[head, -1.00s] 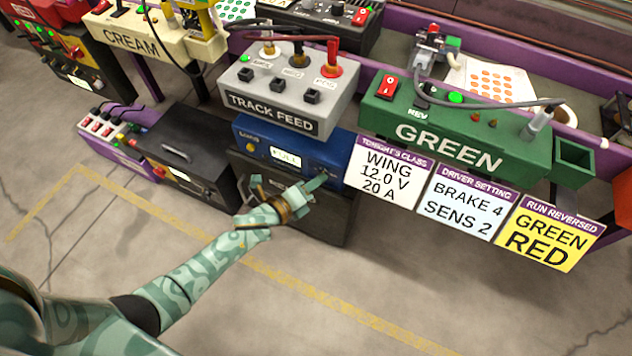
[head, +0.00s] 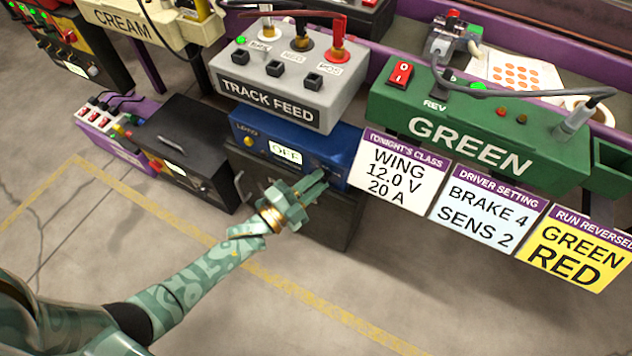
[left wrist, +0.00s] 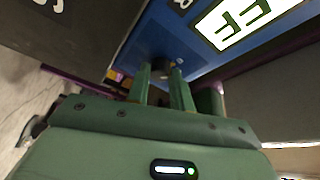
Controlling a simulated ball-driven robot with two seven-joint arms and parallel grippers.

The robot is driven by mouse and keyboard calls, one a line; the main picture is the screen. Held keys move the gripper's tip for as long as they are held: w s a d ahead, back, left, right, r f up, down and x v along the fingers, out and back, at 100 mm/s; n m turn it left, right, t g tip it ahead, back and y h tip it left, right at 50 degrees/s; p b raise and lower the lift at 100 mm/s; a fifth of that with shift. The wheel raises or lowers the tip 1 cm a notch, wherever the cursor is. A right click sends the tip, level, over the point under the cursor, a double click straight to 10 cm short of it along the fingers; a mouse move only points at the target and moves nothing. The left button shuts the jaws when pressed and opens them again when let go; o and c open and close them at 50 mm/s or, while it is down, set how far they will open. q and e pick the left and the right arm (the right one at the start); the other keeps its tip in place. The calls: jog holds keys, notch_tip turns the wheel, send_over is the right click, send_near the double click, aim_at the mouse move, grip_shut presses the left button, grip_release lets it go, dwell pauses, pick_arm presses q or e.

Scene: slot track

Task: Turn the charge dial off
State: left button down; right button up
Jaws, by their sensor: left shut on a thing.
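The blue charger (head: 318,146) sits below the grey track feed box (head: 270,90). Its white display (head: 287,153) reads OFF, and a yellow button shows on its front. My left gripper (head: 316,181) reaches to the right end of the charger's front. In the left wrist view, my left gripper (left wrist: 162,76) is shut on the small dark charge dial (left wrist: 160,66), with a finger on either side. In the head view the fingers mostly hide the dial. My right gripper is not in view.
The green station box (head: 470,125) stands to the right, with sign cards (head: 408,178) hanging below it, close to my left gripper. A black case (head: 185,140) stands to the left, and a dark cabinet (head: 330,220) is under the charger. The floor in front is clear.

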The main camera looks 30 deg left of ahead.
pick_arm(q)
jog(key=shift+f+n+t, duration=0.25)
jog(key=shift+n+t, duration=0.15)
jog(key=shift+n, duration=0.9)
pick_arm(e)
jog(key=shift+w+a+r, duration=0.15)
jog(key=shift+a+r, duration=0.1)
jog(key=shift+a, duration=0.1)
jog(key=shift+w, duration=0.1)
pick_arm(q)
jog(key=c, duration=1.2)
grip_release()
jog(key=shift+c, duration=0.2)
